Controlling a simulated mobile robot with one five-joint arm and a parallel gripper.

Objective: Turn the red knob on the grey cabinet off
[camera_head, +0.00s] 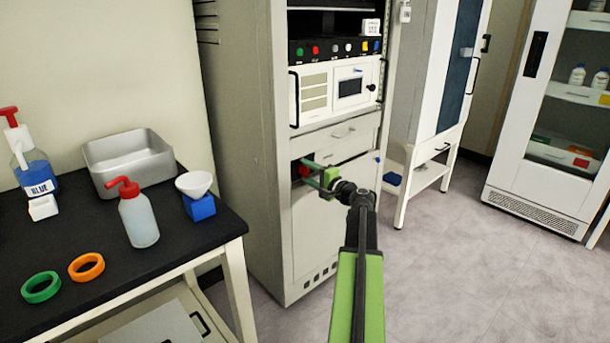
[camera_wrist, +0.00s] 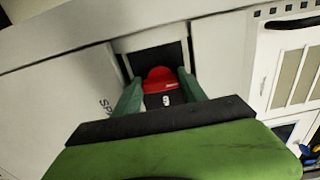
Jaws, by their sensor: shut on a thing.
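The grey cabinet (camera_head: 245,150) stands in the middle of the head view. The red knob (camera_head: 303,171) is on its front, below the drawer, at the left side. In the wrist view the red knob (camera_wrist: 160,78) sits on a black square plate between my two green fingers. My gripper (camera_head: 309,172) reaches the knob from the right and is shut on it. It also shows in the wrist view (camera_wrist: 159,92), with one finger on each side of the knob. The fingers and palm hide the knob's lower part.
A black table (camera_head: 180,262) at left holds a steel basin (camera_head: 128,158), a wash bottle (camera_head: 137,215), a funnel and tape rings. A white device (camera_head: 335,90) sits above the drawer. The floor at right is clear before a glass-door cabinet (camera_head: 520,150).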

